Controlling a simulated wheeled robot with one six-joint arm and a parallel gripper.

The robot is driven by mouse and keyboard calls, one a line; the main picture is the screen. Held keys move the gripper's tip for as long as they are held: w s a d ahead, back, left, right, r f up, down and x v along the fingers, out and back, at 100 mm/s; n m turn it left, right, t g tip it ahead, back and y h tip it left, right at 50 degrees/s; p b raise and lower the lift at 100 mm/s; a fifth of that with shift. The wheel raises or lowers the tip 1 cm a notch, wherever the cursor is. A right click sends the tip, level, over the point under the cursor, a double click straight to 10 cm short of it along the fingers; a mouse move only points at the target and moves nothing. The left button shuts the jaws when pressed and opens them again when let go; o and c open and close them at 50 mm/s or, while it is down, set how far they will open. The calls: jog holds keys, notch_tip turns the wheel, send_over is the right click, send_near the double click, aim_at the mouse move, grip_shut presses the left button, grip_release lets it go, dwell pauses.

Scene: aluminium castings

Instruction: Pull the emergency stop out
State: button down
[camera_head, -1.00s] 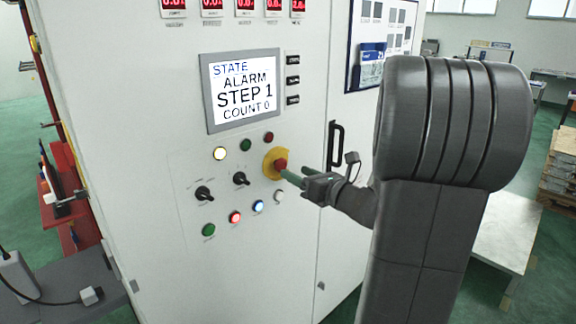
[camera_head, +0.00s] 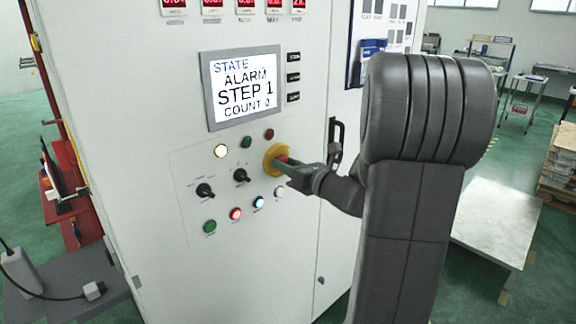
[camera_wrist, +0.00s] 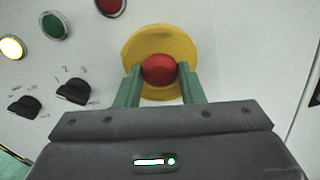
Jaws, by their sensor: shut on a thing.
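The emergency stop is a red mushroom button (camera_wrist: 159,69) on a round yellow plate (camera_wrist: 160,40) on the white cabinet front. In the head view the yellow plate (camera_head: 271,159) shows at the right of the control panel, with the red button mostly hidden by my fingers. My gripper (camera_wrist: 160,80) has its two green fingers on either side of the red button, shut on it. In the head view my gripper (camera_head: 285,165) reaches the button from the right. The screen (camera_head: 243,88) reads STATE ALARM, STEP 1, COUNT 0.
Two black rotary switches (camera_head: 205,190) and several lit and unlit buttons, such as the blue one (camera_head: 258,203), sit close by on the panel. A door handle (camera_head: 335,135) is right of the button, near my arm. A low pale table (camera_head: 495,225) stands behind my arm.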

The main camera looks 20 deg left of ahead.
jog(key=shift+s+d, duration=0.25)
jog(key=shift+d, duration=0.45)
jog(key=c, duration=0.9)
grip_release()
jog(key=shift+c, duration=0.2)
jog(key=shift+d, duration=0.1)
jog(key=b+v, duration=0.3)
jog(key=v, duration=1)
jog(key=shift+s+d, duration=0.25)
jog(key=shift+d, duration=0.05)
jog(key=shift+a, duration=0.1)
jog(key=p+x, duration=0.2)
jog(key=x, duration=1.2)
jog(key=shift+w+p, duration=0.15)
jog(key=shift+p, duration=0.25)
